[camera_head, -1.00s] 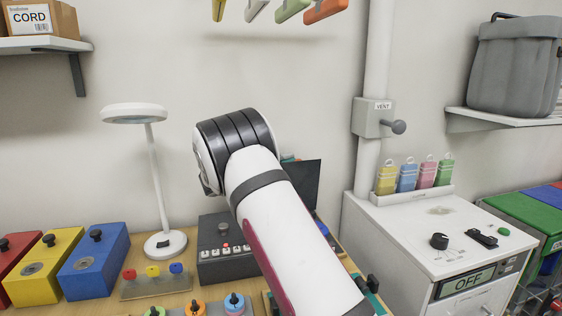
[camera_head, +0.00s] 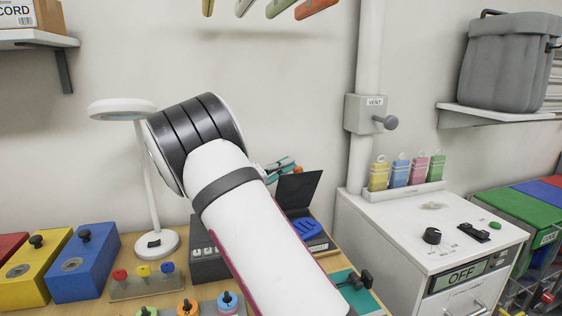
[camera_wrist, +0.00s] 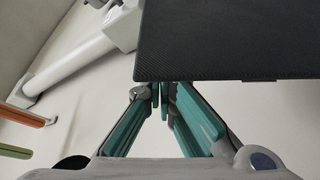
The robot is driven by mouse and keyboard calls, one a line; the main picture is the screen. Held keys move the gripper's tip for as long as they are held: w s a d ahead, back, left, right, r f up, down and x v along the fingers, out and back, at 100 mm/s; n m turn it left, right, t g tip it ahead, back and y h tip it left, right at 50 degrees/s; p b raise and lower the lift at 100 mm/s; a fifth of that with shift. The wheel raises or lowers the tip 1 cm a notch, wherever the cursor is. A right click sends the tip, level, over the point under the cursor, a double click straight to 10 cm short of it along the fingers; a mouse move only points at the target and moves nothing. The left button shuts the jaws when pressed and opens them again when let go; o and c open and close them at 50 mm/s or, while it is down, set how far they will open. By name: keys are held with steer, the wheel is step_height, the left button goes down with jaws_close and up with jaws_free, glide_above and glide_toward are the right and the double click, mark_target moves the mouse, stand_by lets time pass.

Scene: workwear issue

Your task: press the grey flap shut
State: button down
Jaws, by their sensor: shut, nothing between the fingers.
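The dark grey flap (camera_head: 299,189) stands open and tilted up at the back of the bench, right of my forearm in the head view. A blue item (camera_head: 306,228) shows below it. In the wrist view the flap (camera_wrist: 235,40) fills the upper right as a dark textured panel, with its edge close to the fingers. My gripper (camera_head: 284,165) shows its teal fingers beside the flap's upper left edge. In the wrist view my gripper (camera_wrist: 160,92) has its fingers together and empty. I cannot tell whether they touch the flap.
A grey control box (camera_head: 208,262) sits partly behind my arm. A lamp (camera_head: 155,240), a blue box (camera_head: 85,265) and a peg rack (camera_head: 147,283) stand to the left. A white cabinet (camera_head: 390,240) stands at the right, with a vent pipe (camera_head: 368,60) behind.

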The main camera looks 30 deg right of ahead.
mark_target(299, 174)
steer(key=s, duration=0.1)
steer(key=s+a+f+m, duration=0.1)
steer(key=s, duration=0.1)
steer(key=s+f+m, duration=0.1)
steer(key=s, duration=0.1)
steer(key=shift+a+h, duration=0.2)
steer(key=shift+h, duration=0.1)
steer(key=shift+s+a+f, duration=0.2)
steer(key=shift+s+f, duration=0.45)
steer(key=shift+s, duration=0.2)
steer(key=shift+a, duration=0.1)
steer(key=a, duration=1.4)
steer(key=shift+s+a+f, duration=0.2)
steer(key=shift+a+f, duration=0.2)
steer(key=shift+g, duration=0.3)
